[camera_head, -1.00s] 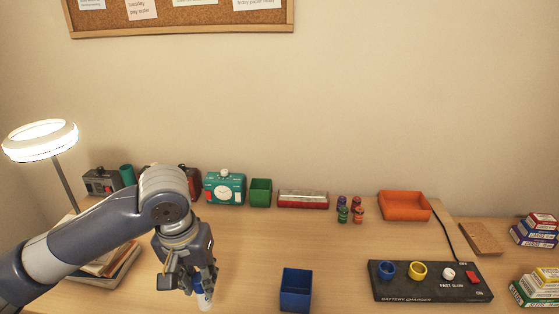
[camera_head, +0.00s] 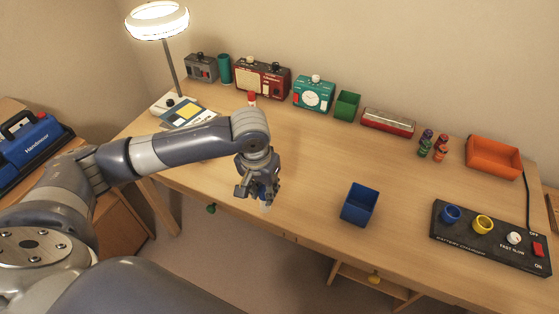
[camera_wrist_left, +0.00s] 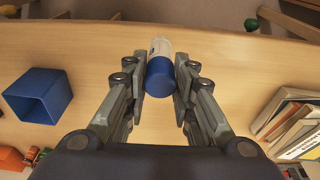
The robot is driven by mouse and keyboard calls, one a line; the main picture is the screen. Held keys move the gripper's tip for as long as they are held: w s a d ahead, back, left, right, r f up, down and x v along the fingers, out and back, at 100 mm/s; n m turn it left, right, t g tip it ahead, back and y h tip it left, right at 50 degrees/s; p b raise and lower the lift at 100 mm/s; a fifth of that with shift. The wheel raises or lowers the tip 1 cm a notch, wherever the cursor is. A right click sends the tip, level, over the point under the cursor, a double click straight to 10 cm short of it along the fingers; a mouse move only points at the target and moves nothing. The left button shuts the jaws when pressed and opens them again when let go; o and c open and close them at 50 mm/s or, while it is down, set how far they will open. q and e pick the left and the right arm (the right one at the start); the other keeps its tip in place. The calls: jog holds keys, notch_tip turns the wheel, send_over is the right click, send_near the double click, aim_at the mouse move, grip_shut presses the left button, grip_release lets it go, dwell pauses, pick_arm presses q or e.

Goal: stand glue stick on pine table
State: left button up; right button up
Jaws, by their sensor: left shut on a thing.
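The glue stick, a white tube with a blue end, is between the fingers of my left gripper. In the wrist view the blue end (camera_wrist_left: 160,76) faces the camera and the white body (camera_wrist_left: 160,47) points away. In the head view only its pale lower part (camera_head: 266,205) shows below my left gripper (camera_head: 258,192). The gripper is shut on it and points down near the front edge of the light wood table (camera_head: 310,190). I cannot tell whether the stick touches the tabletop. My right gripper is not in view.
A blue open box (camera_head: 359,206) and a black battery charger (camera_head: 488,240) stand to the right. A red-capped item (camera_head: 252,98) stands behind my arm. Radios, a green box (camera_head: 347,105) and a red case (camera_head: 388,122) line the back. The middle of the tabletop is clear.

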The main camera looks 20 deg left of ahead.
pick_arm(q)
jog(key=shift+w+a+f+p, duration=0.3)
jog(key=shift+w+a+f, duration=0.5)
jog(key=shift+w, duration=0.85)
jog(key=shift+w+a+f+p, duration=0.35)
jog(key=shift+w+a+f, duration=0.45)
jog(key=shift+w, duration=0.85)
jog(key=shift+w+a+f+p, duration=0.3)
jog(key=shift+w+a+f, duration=0.5)
jog(key=shift+w, duration=0.85)
jog(key=shift+a, duration=0.1)
jog(key=o, duration=1)
jog(key=shift+o, duration=0.2)
notch_tip(320, 180, up, 12)
jog(key=s, duration=0.1)
jog(key=shift+s+b, duration=0.35)
jog(key=shift+s, duration=0.05)
